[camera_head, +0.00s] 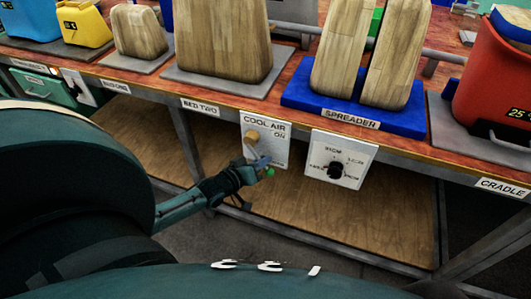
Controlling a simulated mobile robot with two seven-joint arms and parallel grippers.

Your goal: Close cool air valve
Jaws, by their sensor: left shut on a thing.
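The cool air valve is on a white plate (281,146) labelled "COOL AIR" and "ON", hung below the bench's front edge. A round brass-coloured part (252,136) of the valve shows on the plate's left side. My left gripper (262,164) comes in from the lower left and is shut on the valve's handle, in front of the plate's lower part. The fingers hide most of the handle, so its exact angle cannot be told. A small green tip shows beside the fingers. My right gripper is not in view.
A second white plate with a black dial (335,170) hangs just right of the valve. The bench edge (400,148) runs above both. A blue spreader base (300,97) with wooden blocks and a red bin (485,100) stand on top. A wooden lower shelf (340,222) lies below.

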